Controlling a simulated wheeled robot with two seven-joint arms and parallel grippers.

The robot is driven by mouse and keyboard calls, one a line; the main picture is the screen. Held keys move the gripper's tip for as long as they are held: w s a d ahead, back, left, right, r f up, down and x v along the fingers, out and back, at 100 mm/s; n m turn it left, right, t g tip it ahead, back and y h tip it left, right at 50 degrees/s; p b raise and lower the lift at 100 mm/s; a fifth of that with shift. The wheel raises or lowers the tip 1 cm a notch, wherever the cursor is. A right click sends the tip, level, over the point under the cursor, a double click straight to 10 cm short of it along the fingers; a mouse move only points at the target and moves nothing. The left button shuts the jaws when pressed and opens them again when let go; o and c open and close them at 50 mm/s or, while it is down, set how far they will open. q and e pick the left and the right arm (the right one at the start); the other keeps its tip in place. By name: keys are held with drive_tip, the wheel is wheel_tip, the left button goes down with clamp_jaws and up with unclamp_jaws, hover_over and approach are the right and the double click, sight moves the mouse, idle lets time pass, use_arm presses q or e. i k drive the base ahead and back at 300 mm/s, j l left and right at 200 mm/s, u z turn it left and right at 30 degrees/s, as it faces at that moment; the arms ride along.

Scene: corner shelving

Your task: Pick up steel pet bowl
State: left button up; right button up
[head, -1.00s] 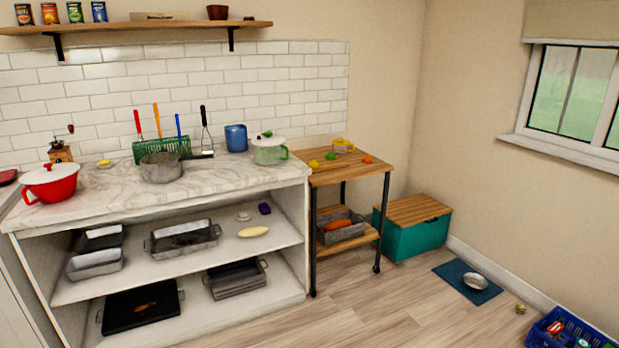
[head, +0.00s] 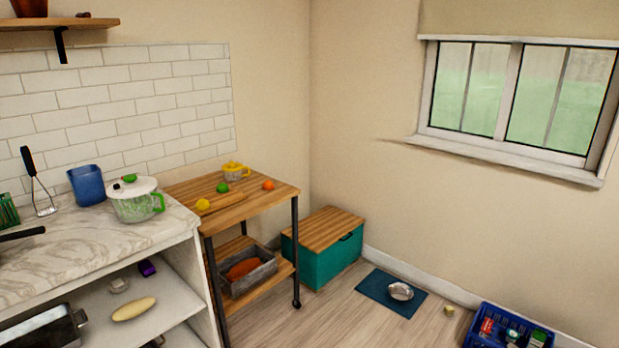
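The steel pet bowl (head: 401,291) is a small, shiny silver bowl. It rests on a dark blue mat (head: 375,285) on the floor, right of the teal chest. It sits toward the mat's right side, and its exact pose is too small to tell. Neither of my grippers is in view.
A teal chest with a wooden lid (head: 322,266) stands in the corner. A wooden cart (head: 270,205) stands left of it, beside the marble counter (head: 100,240). A blue crate (head: 475,340) and a small yellowish block (head: 449,310) are on the floor at right. Floor before the mat is clear.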

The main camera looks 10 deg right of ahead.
sight(400, 293)
drive_tip(key=i+l+z, duration=0.2)
drive_tip(key=i+z, duration=0.2)
drive_tip(key=i+l+z, duration=0.1)
drive_tip(key=i+z, duration=0.25)
drive_tip(key=i, duration=0.15)
drive_tip(key=i+z, duration=0.4)
drive_tip(key=i+j+z, duration=0.35)
drive_tip(key=i, duration=0.15)
drive_tip(key=l, duration=0.1)
